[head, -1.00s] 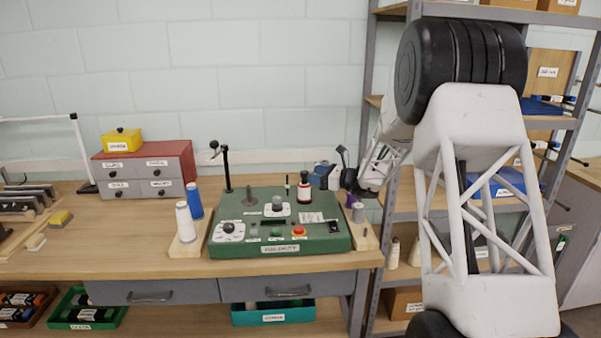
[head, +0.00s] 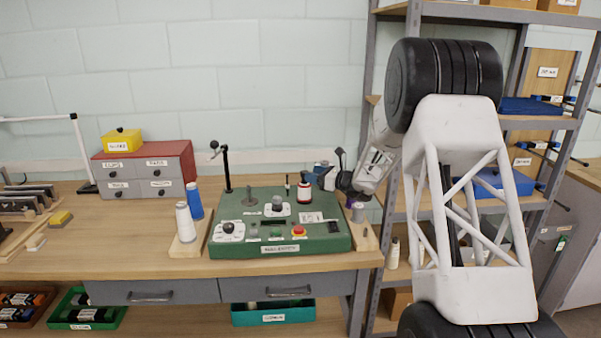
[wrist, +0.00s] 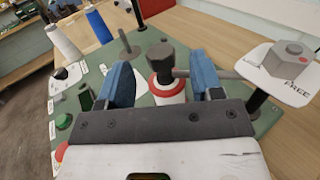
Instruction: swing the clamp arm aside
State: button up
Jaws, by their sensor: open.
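The clamp arm appears to be the thin grey bar (wrist: 222,74) in the wrist view. It runs right from a dark hex-headed knob (wrist: 163,62) above a red-and-white cylinder (wrist: 167,90), towards a black post (wrist: 257,98). In the head view the cylinder (head: 305,192) stands on the back right of the green panel (head: 235,249). My gripper (wrist: 163,85) is open, its blue fingers apart on either side of the knob in the picture; contact cannot be told. In the head view my gripper (head: 326,176) is just right of the cylinder.
A plate marked FREE (wrist: 297,92) carries a grey block at right. White (head: 185,222) and blue (head: 194,201) spools stand left of the panel, a tall black post (head: 227,170) at its back left. A shelf rack (head: 371,60) stands right of the bench.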

jog(key=shift+x, duration=3)
grip_shut()
